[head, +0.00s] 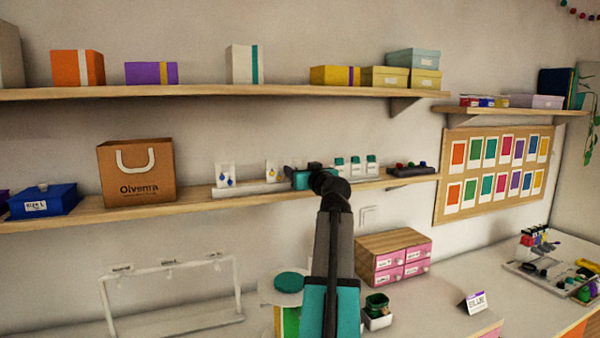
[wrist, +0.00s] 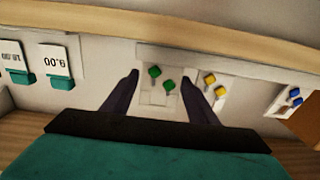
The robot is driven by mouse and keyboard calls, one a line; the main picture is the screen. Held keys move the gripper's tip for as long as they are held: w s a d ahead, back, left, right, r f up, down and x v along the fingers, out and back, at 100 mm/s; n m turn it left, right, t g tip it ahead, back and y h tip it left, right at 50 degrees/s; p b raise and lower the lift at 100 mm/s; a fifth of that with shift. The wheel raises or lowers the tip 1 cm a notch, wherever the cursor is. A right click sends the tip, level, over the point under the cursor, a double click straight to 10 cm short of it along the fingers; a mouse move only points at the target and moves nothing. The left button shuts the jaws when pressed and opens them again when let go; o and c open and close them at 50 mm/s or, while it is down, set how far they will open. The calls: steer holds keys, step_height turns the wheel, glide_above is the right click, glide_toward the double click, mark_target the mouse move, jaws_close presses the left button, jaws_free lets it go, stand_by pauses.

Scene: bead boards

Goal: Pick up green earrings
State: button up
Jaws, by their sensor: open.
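The green earrings (wrist: 169,86) hang on a pale card, seen in the wrist view. They sit between the two dark fingers of my gripper (wrist: 160,80), one finger on each side of the card. The gripper is open, and no contact with the earrings or card shows. In the head view my gripper (head: 302,178) is at the middle shelf (head: 110,213) and hides the green earrings.
Yellow earrings (wrist: 210,78) are close beside one finger, and blue earrings (wrist: 295,97) are farther right. Price stands (wrist: 56,67) with teal bases are on the left. An upper shelf (head: 200,90) runs above. A paper bag (head: 137,185) stands on the middle shelf.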

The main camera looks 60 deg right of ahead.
stand_by(0.4)
steer(key=c, duration=1.1)
steer(key=shift+r, duration=0.15)
